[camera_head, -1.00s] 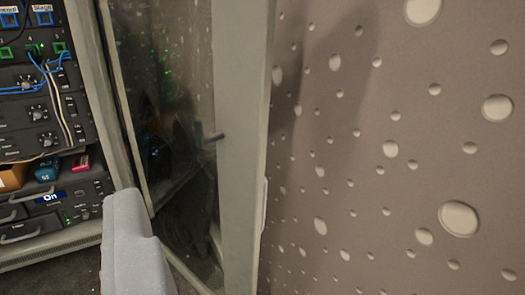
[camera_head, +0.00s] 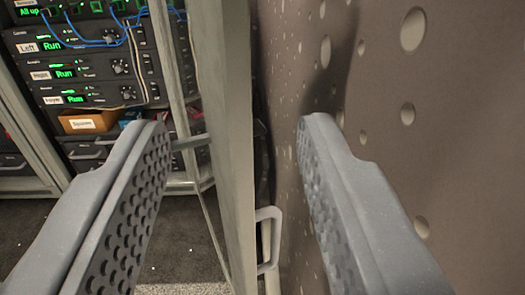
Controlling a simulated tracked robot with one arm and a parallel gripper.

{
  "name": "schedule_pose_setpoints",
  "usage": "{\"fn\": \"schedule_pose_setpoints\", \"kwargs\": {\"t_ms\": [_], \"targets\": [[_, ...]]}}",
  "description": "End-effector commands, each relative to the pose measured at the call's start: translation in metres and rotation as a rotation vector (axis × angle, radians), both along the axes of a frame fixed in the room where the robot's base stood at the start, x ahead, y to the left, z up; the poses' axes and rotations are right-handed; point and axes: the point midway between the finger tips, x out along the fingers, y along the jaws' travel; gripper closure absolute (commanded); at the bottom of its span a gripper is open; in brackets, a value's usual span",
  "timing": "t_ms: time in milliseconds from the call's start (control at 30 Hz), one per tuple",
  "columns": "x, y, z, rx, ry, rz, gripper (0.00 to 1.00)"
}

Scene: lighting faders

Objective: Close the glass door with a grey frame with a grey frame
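The glass door with a grey frame (camera_head: 226,110) stands open, seen nearly edge-on in the middle of the view. Its glass shows as a narrow strip left of the frame edge. A pale handle (camera_head: 268,240) sits on its right side, low down. A short grey bar (camera_head: 193,141) sticks out on its left side. My gripper (camera_head: 235,135) is open, with one finger left of the door edge and the other to its right. I cannot tell whether either finger touches the door.
A rack of equipment (camera_head: 85,70) with blue cables and lit displays stands at the left behind the door. A brown wall with round dimples (camera_head: 400,140) is close on the right. Dark carpet (camera_head: 90,245) lies below left.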

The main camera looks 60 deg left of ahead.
Motion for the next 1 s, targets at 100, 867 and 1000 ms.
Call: {"fn": "schedule_pose_setpoints", "kwargs": {"t_ms": [100, 867, 1000], "targets": [[0.004, 0.012, 0.000, 0.003, -0.001, 0.002, 0.60], [0.031, 0.076, 0.000, 0.000, 0.002, 0.000, 0.60], [0.033, 0.080, 0.000, 0.001, 0.002, 0.001, 0.60]]}}
